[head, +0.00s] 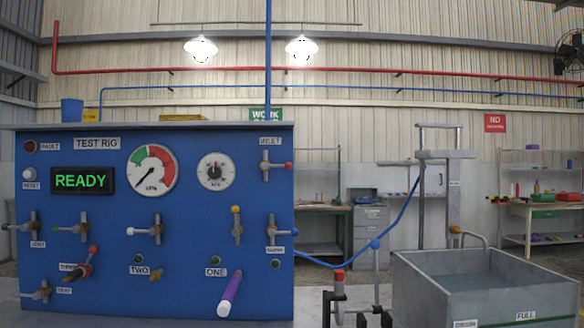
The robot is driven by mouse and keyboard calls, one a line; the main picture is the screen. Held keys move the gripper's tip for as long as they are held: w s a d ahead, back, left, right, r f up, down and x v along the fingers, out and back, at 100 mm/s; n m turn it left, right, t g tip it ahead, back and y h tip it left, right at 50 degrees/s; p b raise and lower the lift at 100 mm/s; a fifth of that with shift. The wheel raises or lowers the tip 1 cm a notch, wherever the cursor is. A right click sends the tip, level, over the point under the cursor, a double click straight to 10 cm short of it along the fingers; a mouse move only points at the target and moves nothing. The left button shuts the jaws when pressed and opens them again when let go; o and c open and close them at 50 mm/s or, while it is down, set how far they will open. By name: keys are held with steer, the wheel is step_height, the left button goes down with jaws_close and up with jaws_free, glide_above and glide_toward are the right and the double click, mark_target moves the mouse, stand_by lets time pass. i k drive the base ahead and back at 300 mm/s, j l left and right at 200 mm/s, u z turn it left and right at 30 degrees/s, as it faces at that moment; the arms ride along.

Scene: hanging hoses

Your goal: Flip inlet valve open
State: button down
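The inlet valve (266,167) is at the upper right of the blue test rig panel (200,130), under a white INLET label (270,142). Nothing touches the lever. I cannot make out my gripper in this view; small dark parts at the bottom edge are too unclear to name.
Several other valves and a purple-handled part (230,294) stick out of the panel. A blue hose (400,215) hangs right of it, near a red-topped upright fitting (338,278). A metal water tank (480,285) stands at right. The space beside the inlet lever looks clear.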

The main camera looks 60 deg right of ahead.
mark_target(265, 165)
steer(key=i, duration=0.45)
steer(key=z, duration=1.55)
